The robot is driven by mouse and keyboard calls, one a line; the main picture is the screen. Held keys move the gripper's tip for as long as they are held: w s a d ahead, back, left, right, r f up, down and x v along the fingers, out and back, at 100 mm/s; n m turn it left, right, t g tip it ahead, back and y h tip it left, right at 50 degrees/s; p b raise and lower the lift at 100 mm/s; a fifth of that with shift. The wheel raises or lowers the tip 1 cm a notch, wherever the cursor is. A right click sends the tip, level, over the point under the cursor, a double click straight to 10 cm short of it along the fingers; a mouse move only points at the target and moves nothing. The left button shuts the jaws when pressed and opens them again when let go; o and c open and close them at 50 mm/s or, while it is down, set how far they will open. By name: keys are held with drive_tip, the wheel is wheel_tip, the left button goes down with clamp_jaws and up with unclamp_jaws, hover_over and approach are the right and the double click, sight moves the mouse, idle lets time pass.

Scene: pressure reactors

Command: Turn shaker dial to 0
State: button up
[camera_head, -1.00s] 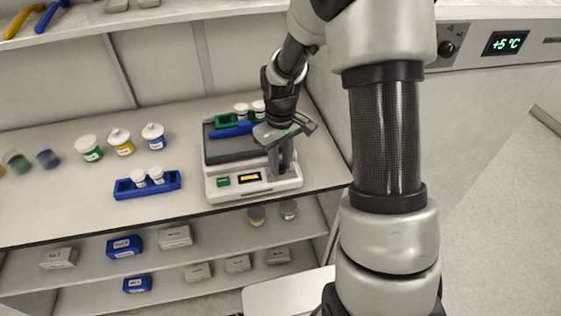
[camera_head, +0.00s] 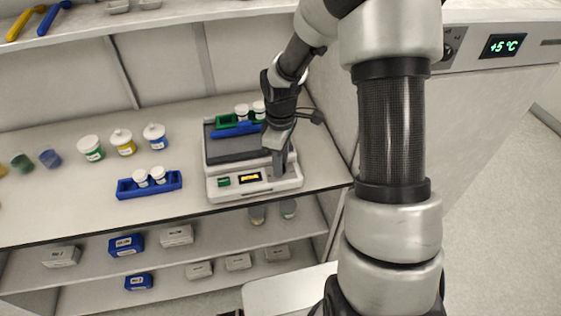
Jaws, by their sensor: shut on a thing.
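The shaker (camera_head: 229,189) is a white box with a dark top plate, standing near the front right of the bench. Its front shows a green button (camera_head: 223,182) and a small lit yellow display (camera_head: 250,178), too small to read. My gripper (camera_head: 279,172) points down at the right end of the shaker's front panel, shut on the dial there. The dial itself is hidden by the fingers. A green rack and a blue rack (camera_head: 236,130) with white-capped vials sit on the shaker's top plate.
A blue rack (camera_head: 126,189) with two white-capped jars stands left of the shaker. Several jars (camera_head: 123,142) stand behind it. A tall white appliance with a +5 °C display (camera_head: 503,46) is close on the right. Shelves with boxes (camera_head: 124,245) lie below the bench.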

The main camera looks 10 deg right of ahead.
idle(0.3)
drive_tip(key=o, duration=0.8)
drive_tip(key=shift+r, duration=0.15)
drive_tip(key=shift+r+p, duration=0.6)
drive_tip(key=shift+r, duration=8)
